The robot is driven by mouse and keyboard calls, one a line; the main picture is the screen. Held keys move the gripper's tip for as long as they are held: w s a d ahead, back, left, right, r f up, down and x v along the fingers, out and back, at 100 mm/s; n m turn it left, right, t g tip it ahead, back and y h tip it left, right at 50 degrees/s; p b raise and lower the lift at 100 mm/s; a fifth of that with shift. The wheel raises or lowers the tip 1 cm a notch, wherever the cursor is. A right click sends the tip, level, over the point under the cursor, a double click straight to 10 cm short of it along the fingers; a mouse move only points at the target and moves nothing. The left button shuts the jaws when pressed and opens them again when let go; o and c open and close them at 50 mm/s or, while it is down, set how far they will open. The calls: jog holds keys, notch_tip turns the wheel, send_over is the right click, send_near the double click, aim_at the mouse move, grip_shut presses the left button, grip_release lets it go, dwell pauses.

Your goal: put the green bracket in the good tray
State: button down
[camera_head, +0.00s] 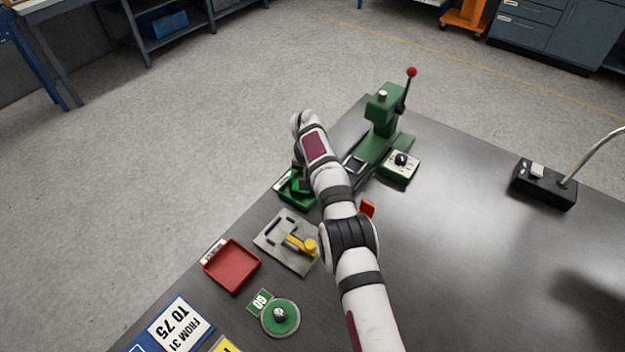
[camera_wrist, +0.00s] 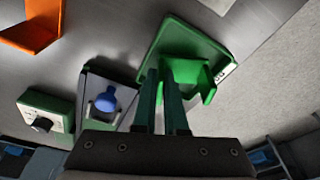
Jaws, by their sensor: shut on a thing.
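The green tray (camera_head: 297,205) lies left of the press, partly hidden by my arm, and also shows in the wrist view (camera_wrist: 172,28). The green bracket (camera_wrist: 188,72) is at the tray, inside its rim outline in the wrist view; part of it shows in the head view (camera_head: 301,184). My gripper (camera_wrist: 165,72) is shut on the bracket with its fingertips at the bracket's left side. Whether the bracket touches the tray floor I cannot tell. In the head view my arm hides the fingers.
A green press (camera_head: 384,115) and a dial box (camera_head: 399,166) stand behind. An orange-red piece (camera_head: 368,208) lies beside my arm. A grey plate with a yellow clamp (camera_head: 285,240), a red tray (camera_head: 232,265) and a green disc (camera_head: 280,318) lie nearer. The table's right middle is clear.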

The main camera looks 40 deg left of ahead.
jog(key=shift+f, duration=0.45)
jog(key=c, duration=1)
grip_release()
